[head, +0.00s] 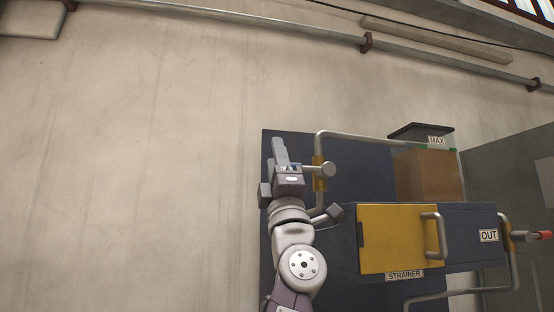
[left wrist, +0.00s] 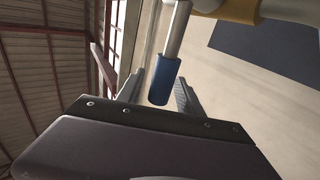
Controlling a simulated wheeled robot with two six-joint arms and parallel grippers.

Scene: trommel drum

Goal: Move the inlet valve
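The inlet valve has a yellow body (head: 319,174) on the grey pipe at the left of the dark panel. Its lever carries a blue grip (left wrist: 163,80), seen in the left wrist view, with the yellow body (left wrist: 240,10) at the top edge. My left gripper (head: 280,155) is at the valve, just left of the yellow body. In the left wrist view its fingers are open on either side of the blue grip, with a visible gap. My right gripper is not in view.
A yellow strainer door (head: 398,239) with a grey handle stands to the lower right. A brown-filled tank (head: 428,174) marked MAX is behind it. An outlet valve with a red grip (head: 545,234) is at the right edge. The wall at left is clear.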

